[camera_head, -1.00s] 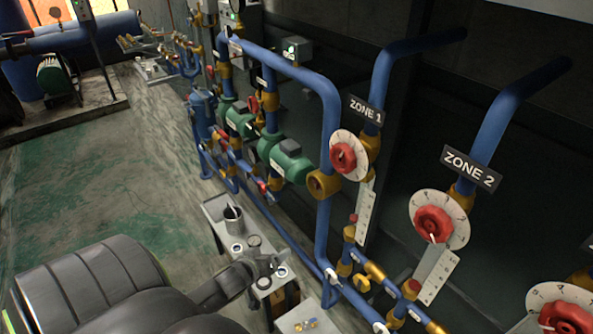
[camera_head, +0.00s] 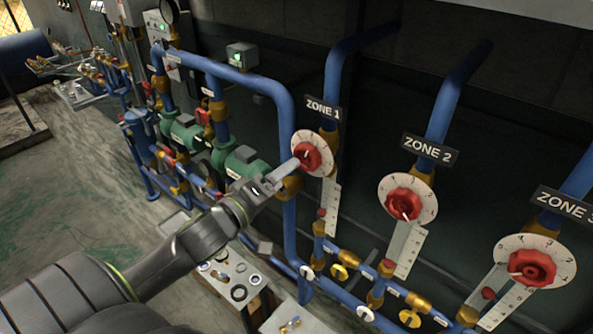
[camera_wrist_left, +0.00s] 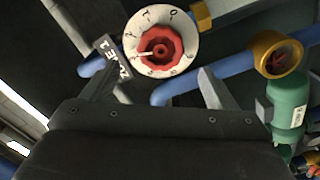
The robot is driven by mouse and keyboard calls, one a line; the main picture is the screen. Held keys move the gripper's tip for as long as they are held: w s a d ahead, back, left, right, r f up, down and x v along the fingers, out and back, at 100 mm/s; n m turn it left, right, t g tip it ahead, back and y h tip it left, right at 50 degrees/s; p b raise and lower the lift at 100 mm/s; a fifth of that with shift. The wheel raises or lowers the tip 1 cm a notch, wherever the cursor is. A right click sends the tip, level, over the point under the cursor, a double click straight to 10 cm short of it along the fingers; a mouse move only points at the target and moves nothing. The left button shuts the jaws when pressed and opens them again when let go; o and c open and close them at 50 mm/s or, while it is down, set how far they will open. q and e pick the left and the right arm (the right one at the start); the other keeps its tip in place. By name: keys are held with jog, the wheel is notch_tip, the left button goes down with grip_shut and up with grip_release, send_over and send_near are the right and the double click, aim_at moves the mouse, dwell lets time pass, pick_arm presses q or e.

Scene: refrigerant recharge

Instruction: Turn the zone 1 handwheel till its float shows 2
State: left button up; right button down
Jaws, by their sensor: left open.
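The zone 1 handwheel (camera_head: 307,157) is red and sits on a white numbered dial (camera_head: 325,141) under the ZONE 1 sign (camera_head: 322,108). A white scale strip (camera_head: 331,209), too small to read here, hangs below it. My left gripper (camera_head: 283,174) is just left of the handwheel in the head view, pointing at it. In the left wrist view the handwheel (camera_wrist_left: 160,53) lies ahead, between and beyond the two spread fingers (camera_wrist_left: 158,88). The fingers look empty and apart from the wheel. My right gripper is not in view.
The ZONE 2 handwheel (camera_head: 403,204) and ZONE 3 handwheel (camera_head: 532,267) stand to the right. A blue pipe (camera_head: 288,225) runs close behind my left gripper. Green pumps (camera_head: 240,160) are to the left. A small bench (camera_head: 243,268) with rings stands below my arm.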

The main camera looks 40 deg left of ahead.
aim_at(304, 160)
pick_arm(q)
jog(key=w+b, duration=0.1)
jog(key=w, duration=0.1)
jog(key=w+b, duration=0.4)
jog(key=shift+w+d+f, duration=0.2)
jog(key=shift+f, duration=0.05)
jog(key=shift+w+r, duration=0.15)
jog(key=shift+w, duration=0.1)
jog(key=shift+c, duration=1.4)
jog(key=c, duration=0.7)
jog(key=shift+m+p, duration=0.3)
jog(key=shift+m, duration=0.6)
